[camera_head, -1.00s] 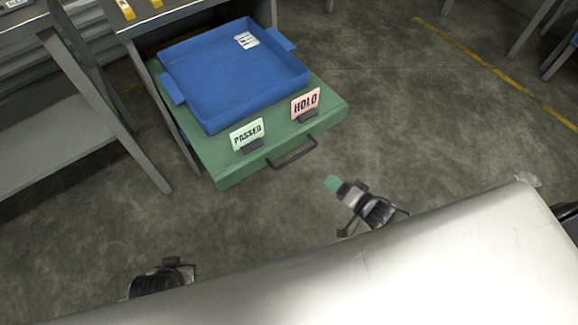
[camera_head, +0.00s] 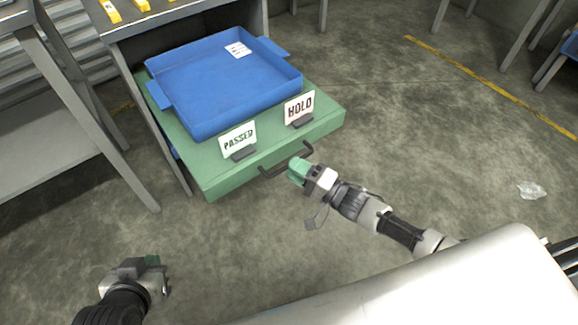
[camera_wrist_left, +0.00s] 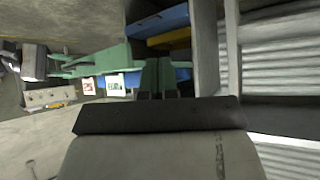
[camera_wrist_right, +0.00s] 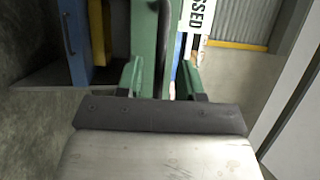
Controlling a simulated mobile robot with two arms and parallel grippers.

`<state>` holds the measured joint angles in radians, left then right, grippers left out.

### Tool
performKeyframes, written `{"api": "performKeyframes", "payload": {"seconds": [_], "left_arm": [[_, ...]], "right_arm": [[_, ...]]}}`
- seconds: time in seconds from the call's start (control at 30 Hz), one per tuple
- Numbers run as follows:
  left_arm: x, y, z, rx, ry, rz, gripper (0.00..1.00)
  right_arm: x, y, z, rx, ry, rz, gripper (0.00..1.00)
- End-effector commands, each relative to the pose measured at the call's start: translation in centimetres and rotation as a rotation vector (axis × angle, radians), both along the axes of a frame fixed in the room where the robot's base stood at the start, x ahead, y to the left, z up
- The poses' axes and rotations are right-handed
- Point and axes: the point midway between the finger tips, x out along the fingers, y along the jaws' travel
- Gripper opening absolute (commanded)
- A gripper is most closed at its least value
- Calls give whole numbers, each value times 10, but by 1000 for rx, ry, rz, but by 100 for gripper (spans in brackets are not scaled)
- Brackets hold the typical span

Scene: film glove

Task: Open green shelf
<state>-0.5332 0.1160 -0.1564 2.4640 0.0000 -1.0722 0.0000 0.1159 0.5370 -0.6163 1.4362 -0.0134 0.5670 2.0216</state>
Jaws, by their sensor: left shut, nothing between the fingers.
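The green shelf (camera_head: 275,152) is a drawer standing out from a grey cabinet, with a dark bar handle (camera_head: 268,172) on its front. My right gripper (camera_head: 298,170) is at the right part of the handle. In the right wrist view its green fingers (camera_wrist_right: 160,80) are apart, with the dark handle (camera_wrist_right: 164,35) upright between or just beyond them. Whether they touch it I cannot tell. My left gripper (camera_head: 152,261) is low at the left, away from the shelf. Its fingers (camera_wrist_left: 158,78) are together and empty.
A blue tray (camera_head: 222,88) lies on the shelf, behind a PASSED sign (camera_head: 238,138) and a HOLD sign (camera_head: 299,107). A grey table (camera_head: 60,145) stands at the left. Clear plastic (camera_head: 531,190) lies on the floor at the right. The floor before the shelf is mostly clear.

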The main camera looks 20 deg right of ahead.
Motion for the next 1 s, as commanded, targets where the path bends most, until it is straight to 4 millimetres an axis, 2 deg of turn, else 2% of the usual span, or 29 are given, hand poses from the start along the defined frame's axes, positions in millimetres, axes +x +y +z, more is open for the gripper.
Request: {"api": "performKeyframes", "payload": {"seconds": [0.2,0.5,0.77,1.0], "left_arm": [[11,-4,7,-21,-89,-7,0],[12,-5,9,-23,-99,-7,0],[12,-5,9,-23,-98,-7,0],[12,-5,9,-22,-98,-6,0]], "right_arm": [[15,13,2,-2,1,-1,37],[16,14,3,-3,2,-1,37],[16,14,3,-3,2,-1,0],[16,14,3,-3,2,-1,0]]}}
